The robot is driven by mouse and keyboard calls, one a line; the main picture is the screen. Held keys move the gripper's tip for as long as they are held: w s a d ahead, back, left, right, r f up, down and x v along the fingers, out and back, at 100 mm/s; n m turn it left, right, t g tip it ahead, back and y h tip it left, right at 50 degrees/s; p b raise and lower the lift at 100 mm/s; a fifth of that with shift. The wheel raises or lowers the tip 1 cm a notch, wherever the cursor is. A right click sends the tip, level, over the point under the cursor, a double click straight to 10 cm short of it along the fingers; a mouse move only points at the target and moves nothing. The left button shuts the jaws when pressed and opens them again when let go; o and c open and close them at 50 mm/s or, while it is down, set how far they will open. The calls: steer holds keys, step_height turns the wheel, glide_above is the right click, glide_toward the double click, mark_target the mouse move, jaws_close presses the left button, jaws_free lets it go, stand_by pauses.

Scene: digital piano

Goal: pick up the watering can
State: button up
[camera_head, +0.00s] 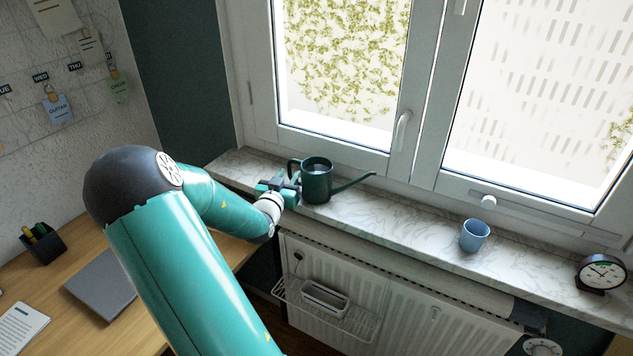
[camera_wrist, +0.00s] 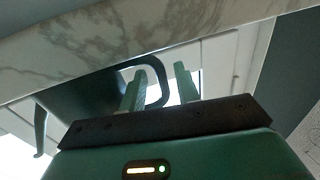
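The dark green watering can (camera_head: 317,182) stands upright on the marble window sill, its spout pointing right and its loop handle on the left. My gripper (camera_head: 288,184) is at the can's left side, by the handle. In the wrist view, my gripper (camera_wrist: 160,70) has its two green fingers apart. The dark handle loop of the watering can (camera_wrist: 86,96) shows between them, with no clear contact on both sides. The spout appears at the left of that view. The lower handle is partly hidden by my gripper in the head view.
The marble sill (camera_head: 400,210) also holds a blue cup (camera_head: 474,235) and a round dial clock (camera_head: 601,273) farther right. The closed window (camera_head: 402,130) stands behind the can. A radiator (camera_head: 390,305) is below, and a wooden desk (camera_head: 60,290) is at left.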

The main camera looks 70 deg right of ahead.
steer(key=shift+w+d, duration=0.1)
steer(key=shift+d, duration=0.9)
steer(key=shift+c, duration=0.4)
jaws_close()
